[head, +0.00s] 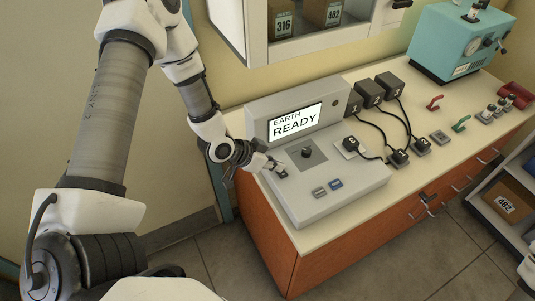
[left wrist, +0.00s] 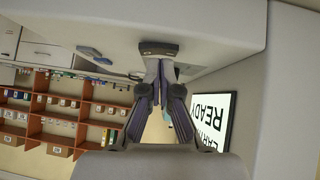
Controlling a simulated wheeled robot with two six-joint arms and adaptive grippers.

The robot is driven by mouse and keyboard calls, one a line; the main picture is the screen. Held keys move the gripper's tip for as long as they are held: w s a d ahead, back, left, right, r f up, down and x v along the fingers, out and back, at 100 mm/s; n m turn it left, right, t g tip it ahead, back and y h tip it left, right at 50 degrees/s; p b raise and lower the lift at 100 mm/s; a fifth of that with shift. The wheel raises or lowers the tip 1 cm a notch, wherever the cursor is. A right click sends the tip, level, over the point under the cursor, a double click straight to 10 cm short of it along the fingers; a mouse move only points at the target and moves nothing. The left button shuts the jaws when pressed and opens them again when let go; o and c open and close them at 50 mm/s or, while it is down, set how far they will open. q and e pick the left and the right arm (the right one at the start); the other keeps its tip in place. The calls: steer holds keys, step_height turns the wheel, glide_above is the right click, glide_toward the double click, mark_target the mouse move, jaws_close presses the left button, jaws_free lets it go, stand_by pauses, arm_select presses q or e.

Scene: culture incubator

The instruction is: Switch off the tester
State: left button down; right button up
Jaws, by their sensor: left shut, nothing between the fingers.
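The tester (head: 335,205) is a grey sloped console on the bench. Its lit screen (head: 296,122) reads "EARTH READY", and the screen also shows upside down in the left wrist view (left wrist: 213,122). A dark switch (head: 282,174) sits at the left of its top face. My left gripper (head: 274,166) is shut and empty, with its fingertips at this switch. In the left wrist view the closed fingertips (left wrist: 160,66) reach the dark switch (left wrist: 158,47), partly overlapping it; contact is hard to tell. My right gripper is not in view.
Black adapters (head: 370,93) stand behind. A teal machine (head: 440,45) is at the bench's far end. A wall cabinet (head: 310,45) hangs above.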

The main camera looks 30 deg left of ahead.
arm_select(q)
steer(key=r+p, duration=0.1)
steer(key=r, duration=0.1)
steer(key=r+p, duration=0.1)
steer(key=shift+w+a+r, duration=0.1)
steer(key=shift+w+r, duration=0.1)
steer(key=shift+r, duration=0.2)
steer(key=p+v, duration=0.3)
steer(key=v, duration=0.7)
steer(key=shift+a+f, duration=0.25)
steer(key=shift+a, duration=0.05)
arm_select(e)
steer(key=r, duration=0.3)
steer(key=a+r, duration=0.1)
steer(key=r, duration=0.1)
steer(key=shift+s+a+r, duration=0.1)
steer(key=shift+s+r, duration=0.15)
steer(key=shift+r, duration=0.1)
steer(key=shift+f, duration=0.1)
arm_select(q)
steer(key=s+d+b, duration=0.1)
steer(key=b, duration=0.3)
steer(key=shift+d+r, duration=0.15)
steer(key=shift+d, duration=0.05)
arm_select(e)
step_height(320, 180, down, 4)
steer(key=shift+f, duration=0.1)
